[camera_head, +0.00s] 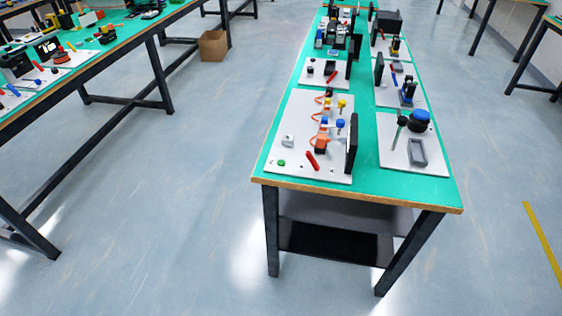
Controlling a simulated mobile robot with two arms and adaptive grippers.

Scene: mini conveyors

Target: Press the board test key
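A white board (302,122) lies at the near left end of the long green-topped table. A small green round button (281,163) sits at its near left corner. A red bar-shaped part (312,161) lies to the right of it. A small grey block (288,140) is behind the green button. Orange, yellow and blue parts stand on the board's right half. I cannot tell which part is the test key. Neither of my grippers is in view.
A black upright panel (352,143) stands at the board's right edge. A second white board (394,155) with a blue-topped black cylinder (419,120) and a grey tray (417,152) lies right. A cardboard box (214,45) stands on the floor. Floor is open around the table's near end.

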